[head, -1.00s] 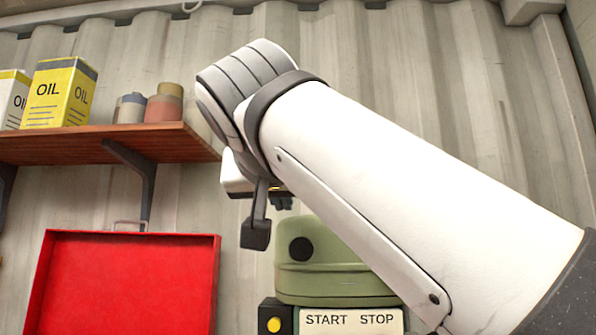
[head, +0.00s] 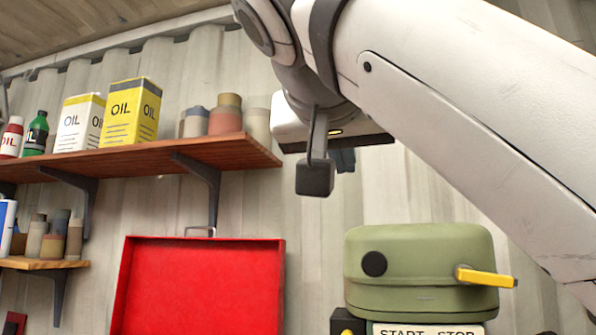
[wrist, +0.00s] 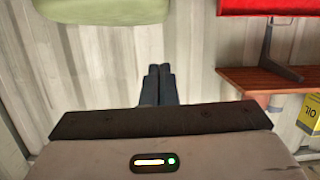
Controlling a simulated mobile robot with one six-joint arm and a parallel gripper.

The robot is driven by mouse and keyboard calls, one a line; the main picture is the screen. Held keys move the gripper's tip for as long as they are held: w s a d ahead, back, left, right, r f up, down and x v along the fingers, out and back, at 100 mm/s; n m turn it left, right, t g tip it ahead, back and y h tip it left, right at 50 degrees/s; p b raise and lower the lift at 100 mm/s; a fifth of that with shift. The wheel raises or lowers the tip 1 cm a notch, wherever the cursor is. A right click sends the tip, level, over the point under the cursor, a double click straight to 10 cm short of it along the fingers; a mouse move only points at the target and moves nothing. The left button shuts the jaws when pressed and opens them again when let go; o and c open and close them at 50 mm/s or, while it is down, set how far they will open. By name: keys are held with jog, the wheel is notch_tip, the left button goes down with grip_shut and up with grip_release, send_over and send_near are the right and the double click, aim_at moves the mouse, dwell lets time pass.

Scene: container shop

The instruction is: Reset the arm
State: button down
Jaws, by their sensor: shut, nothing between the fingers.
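My white arm reaches in from the right side of the head view, bent at the top. My gripper (head: 343,161) hangs below the wrist, in front of the corrugated wall, and is partly hidden by my arm. In the wrist view my gripper (wrist: 158,72) shows its two dark fingers together in the middle, with nothing between them. The fingers touch nothing that I can see.
A wooden shelf (head: 150,157) with oil cans (head: 130,112) and jars is left of my gripper. Below are an open red box (head: 200,290) and a green machine (head: 420,265) with a yellow lever (head: 487,279). Bare wall lies between.

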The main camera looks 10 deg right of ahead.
jog(key=shift+v, duration=1.6)
